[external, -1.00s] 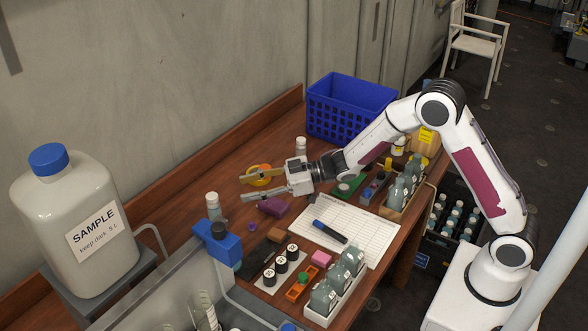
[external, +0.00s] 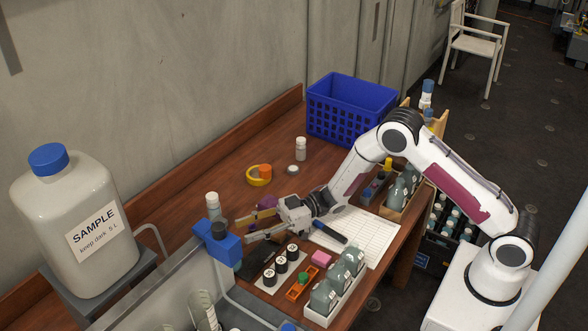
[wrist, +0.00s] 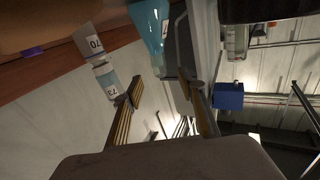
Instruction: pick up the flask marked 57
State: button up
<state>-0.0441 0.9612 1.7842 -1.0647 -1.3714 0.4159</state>
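No number 57 can be read in either view. Grey-green flasks stand in a white rack (external: 347,303) at the front of the bench, and more stand in a wooden rack (external: 394,214) at the right; their marks are too small to read. My gripper (external: 250,226) is open, low over the bench, left of those racks. In the wrist view my gripper (wrist: 165,92) has its fingers apart with nothing between them. A small vial marked 73 (wrist: 106,78) is beyond the left finger. A bluish flask (wrist: 150,28) is at the top, its mark unreadable.
A white-capped vial (external: 212,203) and a blue clamp-like block (external: 217,243) stand close to my fingers. Black-capped jars (external: 281,265) are just in front. A blue crate (external: 350,108) is at the back.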

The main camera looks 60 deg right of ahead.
jog(key=shift+x, duration=1.3)
jog(key=shift+a, duration=0.1)
jog(key=shift+f+x, duration=0.15)
jog(key=shift+x, duration=1.1)
jog(key=shift+f+x, duration=0.15)
jog(key=shift+x, duration=1.1)
grip_shut()
